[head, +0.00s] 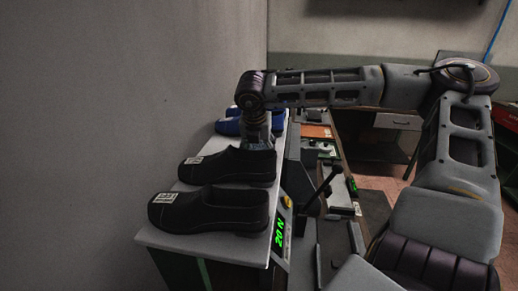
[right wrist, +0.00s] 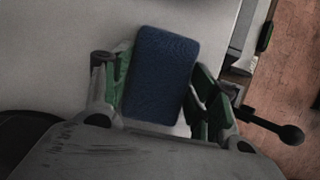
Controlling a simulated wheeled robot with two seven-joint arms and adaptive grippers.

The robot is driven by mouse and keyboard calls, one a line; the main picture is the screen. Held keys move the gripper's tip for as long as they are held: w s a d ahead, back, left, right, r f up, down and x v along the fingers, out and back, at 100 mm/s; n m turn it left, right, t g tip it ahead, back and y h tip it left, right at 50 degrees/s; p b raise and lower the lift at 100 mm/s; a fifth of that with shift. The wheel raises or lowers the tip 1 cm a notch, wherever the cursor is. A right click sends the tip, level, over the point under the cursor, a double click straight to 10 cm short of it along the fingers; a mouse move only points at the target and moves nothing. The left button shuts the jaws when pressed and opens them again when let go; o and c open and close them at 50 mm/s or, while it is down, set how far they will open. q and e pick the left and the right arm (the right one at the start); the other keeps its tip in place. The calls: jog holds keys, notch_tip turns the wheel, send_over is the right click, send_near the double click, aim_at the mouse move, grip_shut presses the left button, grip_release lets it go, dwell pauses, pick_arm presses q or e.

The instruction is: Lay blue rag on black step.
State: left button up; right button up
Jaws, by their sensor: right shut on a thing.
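A blue rag (right wrist: 160,78), a folded rectangular pad, sits between the green-lined fingers of my right gripper (right wrist: 158,95) in the right wrist view. The gripper is shut on it. In the head view my right gripper (head: 258,142) points down over the white table, just behind the nearer black shoes; the rag is mostly hidden there. I cannot tell whether the rag touches the table. I cannot pick out the black step for certain; a dark flat surface (head: 376,212) lies right of the table. My left gripper is not in view.
Two black shoes (head: 228,167) (head: 210,212) with white tags stand on the white table (head: 160,238); blue shoes (head: 228,127) stand behind. A green "20 N" display (head: 280,231) is on the table's right side. A black ball-ended lever (right wrist: 290,134) shows in the right wrist view. A wall closes the left.

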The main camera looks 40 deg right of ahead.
aim_at(258, 148)
jog(key=shift+s+a+f, duration=0.1)
jog(key=shift+s+f, duration=0.05)
jog(key=shift+f, duration=0.15)
jog(key=shift+r+p, duration=0.25)
jog(key=shift+p, duration=0.65)
jog(key=shift+w+r+b, duration=0.25)
jog(key=shift+r+b, duration=0.05)
jog(key=shift+r, duration=0.4)
notch_tip(258, 148, up, 17)
jog(key=b, duration=0.2)
jog(key=shift+f, duration=0.1)
